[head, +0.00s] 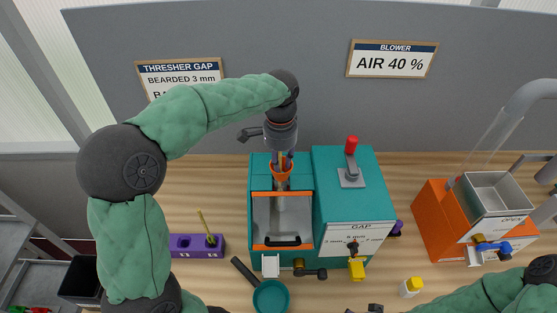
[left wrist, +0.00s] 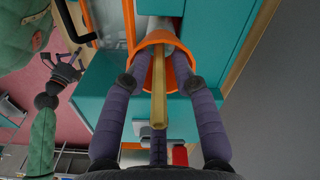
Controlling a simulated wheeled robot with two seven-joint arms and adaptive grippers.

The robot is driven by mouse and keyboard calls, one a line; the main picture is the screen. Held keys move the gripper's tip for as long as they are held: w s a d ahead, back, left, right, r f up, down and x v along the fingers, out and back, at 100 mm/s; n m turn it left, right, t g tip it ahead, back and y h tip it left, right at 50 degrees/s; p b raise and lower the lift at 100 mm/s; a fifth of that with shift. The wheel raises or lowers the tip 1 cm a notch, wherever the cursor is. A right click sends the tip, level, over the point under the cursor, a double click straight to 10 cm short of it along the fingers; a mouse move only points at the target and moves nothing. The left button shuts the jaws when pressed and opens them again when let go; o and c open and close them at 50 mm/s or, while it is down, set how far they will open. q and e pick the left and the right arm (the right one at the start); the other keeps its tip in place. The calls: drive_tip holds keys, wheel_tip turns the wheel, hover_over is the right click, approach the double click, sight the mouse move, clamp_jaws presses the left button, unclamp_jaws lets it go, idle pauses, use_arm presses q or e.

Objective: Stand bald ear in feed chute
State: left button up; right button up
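The orange feed chute (head: 281,172) is a funnel on top of the teal thresher (head: 260,205). My left gripper (head: 281,155) points down over it. In the left wrist view, a straw-coloured stalk (left wrist: 159,105) stands in the orange funnel (left wrist: 178,66), and its head is hidden inside. The left fingers (left wrist: 162,75) are spread on either side of the stalk, with gaps between. Another ear (head: 206,226) stands tilted in the purple rack (head: 180,246). My right gripper (left wrist: 66,66) appears small in the left wrist view, apart from the machine, its fingers seemingly spread.
A teal box with a red lever (head: 351,146) stands right of the chute. A teal bowl (head: 271,297) is in front. An orange blower (head: 438,210) with a metal bin (head: 494,193) stands at right. Signs hang on the grey wall.

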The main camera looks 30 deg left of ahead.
use_arm(q)
drive_tip(key=shift+f, duration=0.2)
drive_tip(key=shift+s+a+r, duration=0.1)
drive_tip(key=shift+s+r, duration=0.05)
drive_tip(key=shift+r, duration=1.9)
drive_tip(key=shift+s+a+r, duration=0.1)
drive_tip(key=shift+r, duration=1.95)
drive_tip(key=shift+r, duration=0.1)
